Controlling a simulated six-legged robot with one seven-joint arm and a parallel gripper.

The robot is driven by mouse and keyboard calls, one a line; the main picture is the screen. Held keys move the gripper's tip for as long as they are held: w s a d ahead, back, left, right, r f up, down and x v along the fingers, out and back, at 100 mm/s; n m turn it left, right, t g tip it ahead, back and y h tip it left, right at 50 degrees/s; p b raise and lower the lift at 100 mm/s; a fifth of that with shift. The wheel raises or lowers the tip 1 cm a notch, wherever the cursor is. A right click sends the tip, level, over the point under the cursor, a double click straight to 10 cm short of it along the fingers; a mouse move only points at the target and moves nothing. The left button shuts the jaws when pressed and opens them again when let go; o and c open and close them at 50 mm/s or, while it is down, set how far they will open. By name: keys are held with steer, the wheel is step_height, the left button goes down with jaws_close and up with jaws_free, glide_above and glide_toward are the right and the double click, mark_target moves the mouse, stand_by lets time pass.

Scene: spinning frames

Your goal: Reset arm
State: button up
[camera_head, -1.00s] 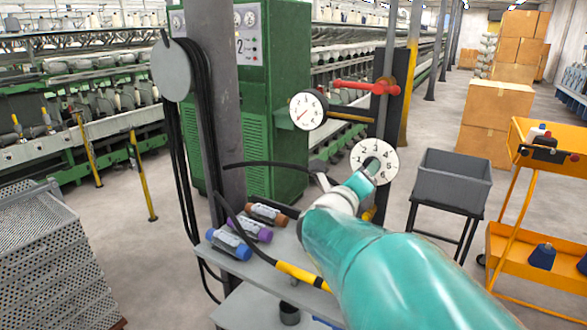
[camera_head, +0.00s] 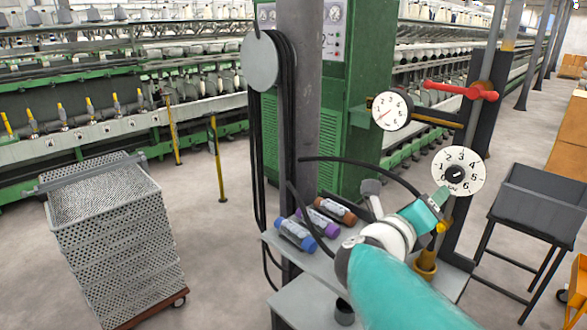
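My teal arm reaches up from the lower right toward a grey work stand. Its end, where my gripper (camera_head: 440,197) is, lies just in front of the lower left edge of a white numbered dial (camera_head: 470,160). I cannot make out separate fingers or whether they are apart, and I see nothing clearly held. A round gauge (camera_head: 391,109) with a red needle is above and to the left. A red valve handle (camera_head: 455,89) is above the dial.
Blue, purple and brown-capped cylinders lie on the grey shelf (camera_head: 465,284). Black hoses (camera_head: 256,150) hang by the pillar (camera_head: 300,90). A perforated crate (camera_head: 125,245) stands left, a grey bin (camera_head: 545,205) right. Green machines fill the back. Open floor lies between crate and stand.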

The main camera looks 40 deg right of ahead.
steer(key=w+a+n+t+y, duration=1.15)
steer(key=w+a+n, duration=0.5)
steer(key=n, duration=0.35)
steer(key=s+a+f+n+g+y, duration=0.1)
steer(key=a+f+n+y, duration=0.2)
steer(key=a+n, duration=0.35)
steer(key=a+f+n+g+y, duration=0.25)
steer(key=a+f+n, duration=0.2)
steer(key=a, duration=0.25)
steer(key=s+a+f+n+g, duration=0.4)
steer(key=s+f+n+g, duration=0.1)
steer(key=s+n, duration=0.4)
steer(key=shift+s+a+n+y, duration=0.2)
steer(key=shift+n+y, duration=0.2)
steer(key=shift+n, duration=0.3)
steer(key=shift+c, duration=0.2)
